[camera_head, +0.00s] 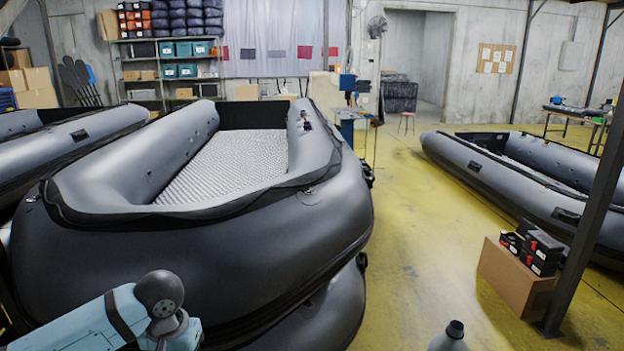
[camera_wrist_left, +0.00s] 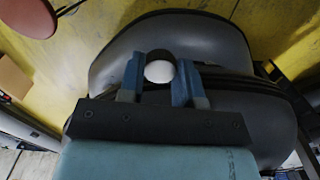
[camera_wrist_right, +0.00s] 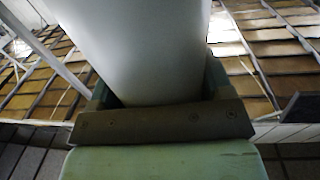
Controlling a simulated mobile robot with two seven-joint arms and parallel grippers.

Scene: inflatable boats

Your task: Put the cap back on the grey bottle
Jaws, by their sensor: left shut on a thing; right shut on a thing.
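A grey bottle (camera_head: 449,341) with a dark top (camera_head: 455,328) stands at the bottom edge of the head view; I cannot tell whether the dark top is a bare neck. In the right wrist view a large pale grey cylinder, the bottle (camera_wrist_right: 140,45), fills the space between the jaws of my right gripper (camera_wrist_right: 158,95), which is shut on it. My left gripper (camera_wrist_left: 158,88) is shut on a small round dark cap (camera_wrist_left: 161,53) with a white round face showing. Only my left arm shows in the head view; both grippers are out of it.
A large grey inflatable boat (camera_head: 230,235) fills the left and middle. Another boat (camera_head: 520,175) lies at right. A cardboard box (camera_head: 510,275) with small black boxes stands by a dark post (camera_head: 590,200). Yellow floor (camera_head: 425,250) between them is clear.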

